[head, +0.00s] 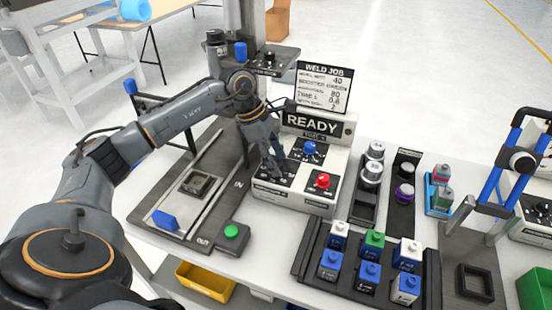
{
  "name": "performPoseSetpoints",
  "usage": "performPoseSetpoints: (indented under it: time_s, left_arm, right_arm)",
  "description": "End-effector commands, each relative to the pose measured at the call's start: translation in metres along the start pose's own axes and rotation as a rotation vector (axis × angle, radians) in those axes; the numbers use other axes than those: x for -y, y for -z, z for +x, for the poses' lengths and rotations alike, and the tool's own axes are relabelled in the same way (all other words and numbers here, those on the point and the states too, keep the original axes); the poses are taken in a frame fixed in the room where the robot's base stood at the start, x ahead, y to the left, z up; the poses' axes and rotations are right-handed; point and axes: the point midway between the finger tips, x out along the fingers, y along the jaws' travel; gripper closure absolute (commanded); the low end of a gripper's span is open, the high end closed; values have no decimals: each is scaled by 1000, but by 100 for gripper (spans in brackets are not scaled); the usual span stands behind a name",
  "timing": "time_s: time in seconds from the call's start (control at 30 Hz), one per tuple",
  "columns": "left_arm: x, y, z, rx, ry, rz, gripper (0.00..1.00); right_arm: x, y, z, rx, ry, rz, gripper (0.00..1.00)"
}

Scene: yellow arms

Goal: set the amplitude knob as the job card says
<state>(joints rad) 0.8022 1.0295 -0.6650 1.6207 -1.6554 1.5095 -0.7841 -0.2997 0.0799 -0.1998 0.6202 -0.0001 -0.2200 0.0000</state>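The job card (323,86), headed WELD JOB, stands behind the control box. Its small lines are partly legible, including 40, 80 and 0.8. The white control box (305,205) has a READY display (311,121), a blue knob (311,149) and a red knob or button (323,181) on dark panels. My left gripper (277,172) points down at the left part of the box's top. Its fingers cover whatever is there, so I cannot see a knob under them or tell whether they touch or grip one. My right gripper is out of view.
A press column with a bed (165,205) and a green button (231,231) stands left of the box. A rack (318,263) of blue, green and white blocks is in front. A blue-framed fixture (507,170) is far right.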

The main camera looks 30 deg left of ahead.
Motion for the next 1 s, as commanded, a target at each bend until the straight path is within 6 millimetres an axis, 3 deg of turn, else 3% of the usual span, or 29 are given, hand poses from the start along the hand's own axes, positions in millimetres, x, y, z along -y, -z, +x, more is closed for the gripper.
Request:
performPoseSetpoints:
  time_s: [0.37,0.8,1.0]
  left_arm:
    - [0,0,-9,-1,0,-1,49]
    - [-1,0,-96,0,-3,-1,49]
    - [0,0,-117,1,-1,0,49]
  right_arm:
    - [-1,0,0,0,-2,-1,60]
    - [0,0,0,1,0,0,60]
    - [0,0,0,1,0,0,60]
